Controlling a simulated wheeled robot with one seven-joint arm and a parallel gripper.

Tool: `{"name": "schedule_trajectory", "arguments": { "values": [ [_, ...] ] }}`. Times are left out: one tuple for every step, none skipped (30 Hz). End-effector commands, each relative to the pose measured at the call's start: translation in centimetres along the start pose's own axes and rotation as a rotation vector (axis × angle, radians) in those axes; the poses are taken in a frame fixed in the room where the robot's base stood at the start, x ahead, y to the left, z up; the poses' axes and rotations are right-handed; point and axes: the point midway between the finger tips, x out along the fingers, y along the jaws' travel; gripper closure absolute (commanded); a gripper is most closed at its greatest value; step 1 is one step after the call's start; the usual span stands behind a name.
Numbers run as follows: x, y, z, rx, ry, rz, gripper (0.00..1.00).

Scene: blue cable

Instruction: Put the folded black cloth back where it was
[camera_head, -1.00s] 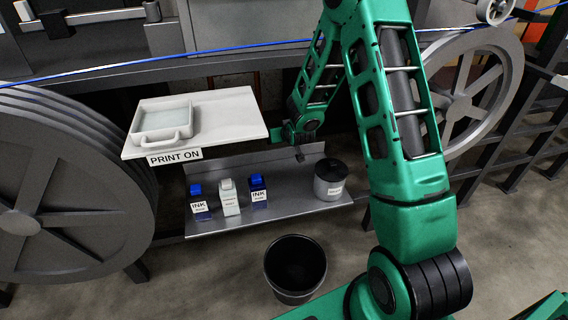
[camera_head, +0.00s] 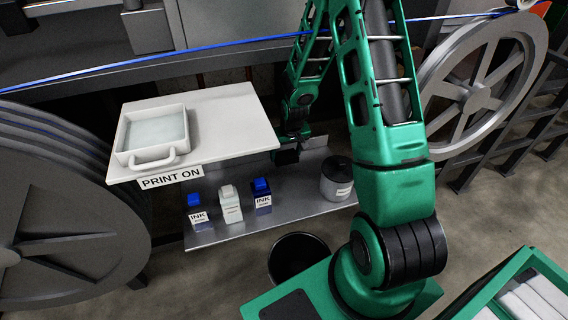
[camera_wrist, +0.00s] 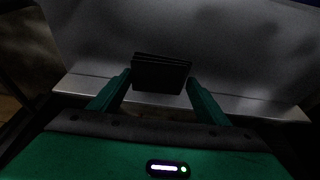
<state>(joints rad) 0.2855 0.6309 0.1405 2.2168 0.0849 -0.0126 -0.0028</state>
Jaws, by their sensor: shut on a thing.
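My gripper (camera_wrist: 158,84) is shut on the folded black cloth (camera_wrist: 161,72), which shows its layered edge between the two green fingers in the wrist view. In the head view the gripper (camera_head: 289,147) is at the back of the lower metal shelf (camera_head: 300,208), just right of the white upper board. The cloth shows there as a small dark patch (camera_head: 286,157) above the shelf. The wrist view is dark, and I cannot tell whether the cloth touches the shelf.
The shelf holds two blue-capped ink bottles (camera_head: 198,214) (camera_head: 262,195), a white bottle (camera_head: 230,205) and a lidded grey pot (camera_head: 336,180). The white board (camera_head: 225,120) with a tray (camera_head: 155,135) overhangs its left part. A black bin (camera_head: 296,257) stands below. Large wheels flank both sides.

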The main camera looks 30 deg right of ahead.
Motion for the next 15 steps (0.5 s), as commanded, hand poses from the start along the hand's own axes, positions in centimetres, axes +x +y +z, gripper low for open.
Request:
{"name": "schedule_trajectory", "arguments": {
  "values": [
    [0.5,0.3,0.2,0.004,-0.002,0.001,0.48],
    [0.7,0.4,0.2,0.005,-0.001,0.001,0.48],
    [0.9,0.5,0.2,0.006,0.0,0.002,0.48],
    [1.0,0.5,0.3,0.006,0.001,0.002,0.48],
    [1.1,0.6,0.3,0.007,0.001,0.002,0.48],
    [1.4,0.6,0.4,0.008,0.0,0.002,0.48],
    [1.6,0.7,0.5,0.008,0.0,0.002,0.48],
    [1.9,0.7,0.6,0.008,-0.001,0.002,0.48],
    [2.4,0.7,0.8,0.009,-0.001,0.002,0.48],
    [2.8,0.7,0.9,0.009,-0.001,0.002,0.48],
    [3.2,0.7,1.0,0.009,-0.001,0.002,0.48],
    [3.8,0.7,1.2,0.009,-0.002,0.002,0.48],
    [4.1,0.7,1.3,0.009,-0.002,0.002,0.48],
    [4.4,0.7,1.4,0.009,0.0,0.002,0.48],
    [4.7,0.7,1.4,0.009,0.0,0.002,0.48]
  ]
}}
